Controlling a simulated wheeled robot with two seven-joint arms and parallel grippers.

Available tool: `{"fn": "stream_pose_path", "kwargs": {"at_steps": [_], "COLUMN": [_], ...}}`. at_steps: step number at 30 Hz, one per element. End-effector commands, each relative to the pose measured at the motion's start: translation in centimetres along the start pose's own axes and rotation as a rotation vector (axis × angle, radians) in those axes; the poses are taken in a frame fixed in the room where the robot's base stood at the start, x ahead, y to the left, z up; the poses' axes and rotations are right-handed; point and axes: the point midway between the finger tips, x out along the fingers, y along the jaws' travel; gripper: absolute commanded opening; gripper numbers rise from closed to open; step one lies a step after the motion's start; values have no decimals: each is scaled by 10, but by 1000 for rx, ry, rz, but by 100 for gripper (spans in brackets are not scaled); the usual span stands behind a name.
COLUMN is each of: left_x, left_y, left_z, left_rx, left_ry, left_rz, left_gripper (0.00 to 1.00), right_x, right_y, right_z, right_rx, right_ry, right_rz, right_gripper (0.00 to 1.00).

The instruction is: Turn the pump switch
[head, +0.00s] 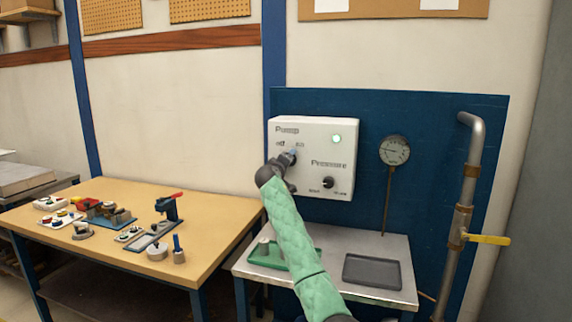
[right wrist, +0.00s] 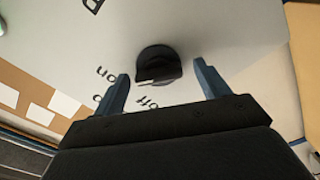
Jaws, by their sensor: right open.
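The white control box (head: 318,185) on the blue panel carries the labels Pump and Pressure. The pump switch is a round black knob in the right wrist view (right wrist: 158,64), with a small pale mark on its lower edge. The words "on" and "off" are printed near it; I cannot tell for sure which one the mark points at. My right gripper (head: 290,155) is at the pump switch, which it mostly hides in the head view. In the right wrist view its two blue fingers (right wrist: 162,70) are open, one on each side of the knob with gaps. My left gripper is out of view.
A pale green lamp (head: 336,139) and a black pressure knob (head: 327,182) are on the box. A gauge (head: 394,150) and a pipe with a yellow lever (head: 487,240) stand right. Below are a grey tray (head: 372,271) and a green tray (head: 262,258). A wooden bench (head: 215,225) holds parts.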

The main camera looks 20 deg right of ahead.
Motion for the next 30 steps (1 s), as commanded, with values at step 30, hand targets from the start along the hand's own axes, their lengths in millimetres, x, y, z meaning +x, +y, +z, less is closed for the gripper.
{"fn": "stream_pose_path", "kwargs": {"at_steps": [30], "left_x": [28], "left_y": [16], "left_z": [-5], "left_rx": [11], "left_ry": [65], "left_rz": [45], "left_gripper": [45], "right_x": [-78], "right_y": [-1], "right_z": [0], "right_rx": [0], "right_ry": [-1], "right_rz": [-1], "right_gripper": [75]}}
